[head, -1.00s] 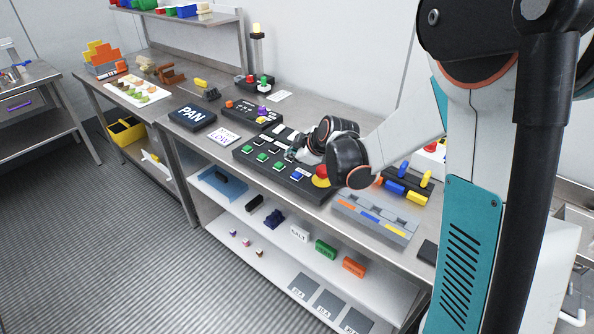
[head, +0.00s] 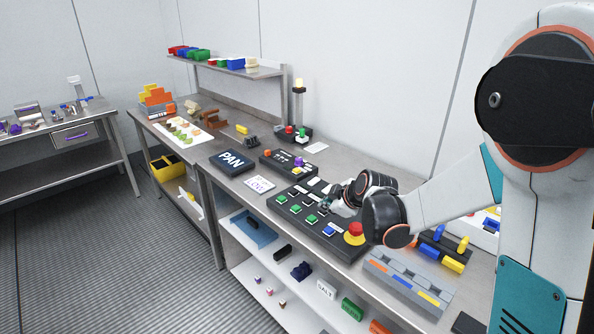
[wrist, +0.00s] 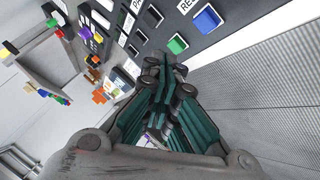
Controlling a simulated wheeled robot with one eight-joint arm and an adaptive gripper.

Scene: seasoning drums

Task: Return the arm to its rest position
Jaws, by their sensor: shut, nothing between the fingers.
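My gripper (wrist: 165,85) is shut and empty, its dark teal fingers together in the wrist view. In the head view my arm reaches in from the right. Its dark wrist joints hang over the black button panel (head: 290,220), and they hide most of the gripper (head: 330,203). The panel has several green buttons, a blue button (head: 329,231) and a red mushroom button (head: 356,230) on a yellow base. In the wrist view the blue button (wrist: 206,19) and a green button (wrist: 177,44) lie just beyond the fingertips. I cannot tell if the fingers touch the panel.
The steel bench (head: 215,178) also carries a PAN pad (head: 232,161), a LOVE card (head: 259,184), a knob box (head: 289,163) and a grey tray with coloured bars (head: 408,281). A shelf (head: 250,228) below holds small blocks. A raised shelf (head: 270,72) stands behind. The floor at left is clear.

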